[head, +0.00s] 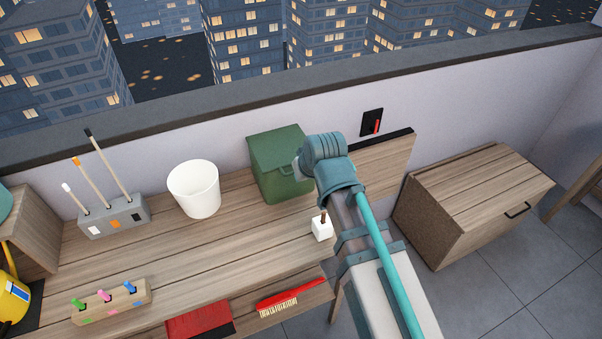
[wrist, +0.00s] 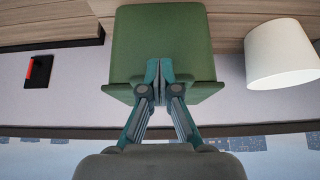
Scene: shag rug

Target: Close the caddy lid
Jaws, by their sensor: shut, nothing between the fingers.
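The green caddy (head: 280,187) stands at the back of the wooden worktop, near the wall. Its green lid (head: 274,145) lies over the top of the body, with a small handle at the front edge. I cannot tell whether a thin gap remains under the lid. In the wrist view the caddy (wrist: 160,30) shows upside down, with the wider lid rim (wrist: 205,91) below the body. My gripper (wrist: 159,70) is shut and empty, with its fingertips in front of the caddy near the lid's rim. Contact is unclear. In the head view my arm hides the fingers.
A white bucket (head: 194,190) stands left of the caddy. A small white block (head: 322,228) sits in front of it. A pen holder (head: 113,217), a peg block (head: 111,301), and a red brush (head: 290,295) are farther off. A wooden chest (head: 470,200) stands right.

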